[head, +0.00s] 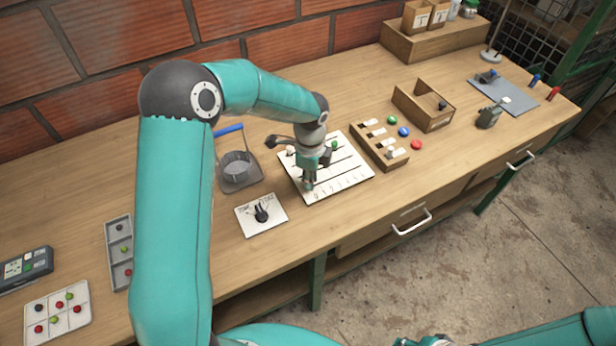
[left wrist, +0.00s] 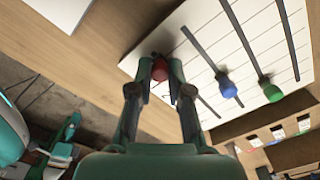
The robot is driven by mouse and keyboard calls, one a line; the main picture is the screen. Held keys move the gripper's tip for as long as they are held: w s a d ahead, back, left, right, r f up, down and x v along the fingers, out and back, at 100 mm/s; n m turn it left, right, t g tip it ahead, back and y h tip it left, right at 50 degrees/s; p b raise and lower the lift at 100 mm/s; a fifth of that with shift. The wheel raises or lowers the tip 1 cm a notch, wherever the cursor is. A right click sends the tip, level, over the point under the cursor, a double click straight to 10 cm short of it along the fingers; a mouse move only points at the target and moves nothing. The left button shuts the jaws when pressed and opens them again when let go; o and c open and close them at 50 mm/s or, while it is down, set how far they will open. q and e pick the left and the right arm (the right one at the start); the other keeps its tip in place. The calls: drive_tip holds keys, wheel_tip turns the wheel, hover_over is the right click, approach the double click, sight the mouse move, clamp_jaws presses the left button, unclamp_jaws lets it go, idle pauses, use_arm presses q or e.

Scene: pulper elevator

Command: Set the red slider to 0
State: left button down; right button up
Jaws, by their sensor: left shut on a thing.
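The white slider board (head: 352,178) lies on the bench with dark slots and a printed scale along its front edge. My left gripper (head: 308,187) is down at the board's front left corner. In the left wrist view its fingers (left wrist: 158,72) are shut on the red slider knob (left wrist: 159,68), close to the board's edge. The blue knob (left wrist: 227,86) and green knob (left wrist: 270,91) stand in neighbouring slots, apart from the fingers. The red knob's scale reading is hidden by my gripper. Part of my right gripper (head: 428,342) shows at the bottom edge; its fingers are unclear.
A small dial panel (head: 278,214) and a grey holder with a blue handle (head: 240,180) stand left of the board. A wooden slotted block (head: 372,150), coloured buttons (head: 404,132) and an open wooden box (head: 425,110) are to the right. Bare bench lies in front.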

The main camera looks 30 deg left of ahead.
use_arm(q)
drive_tip(key=shift+s+a, duration=0.1)
drive_tip(key=shift+s, duration=0.1)
drive_tip(key=c, duration=1.1)
unclamp_jaws()
drive_tip(key=shift+s, duration=0.1)
drive_tip(key=shift+o, duration=0.2)
drive_tip(key=shift+r, duration=0.3)
wheel_tip(320, 180, up, 11)
drive_tip(key=shift+r, duration=0.15)
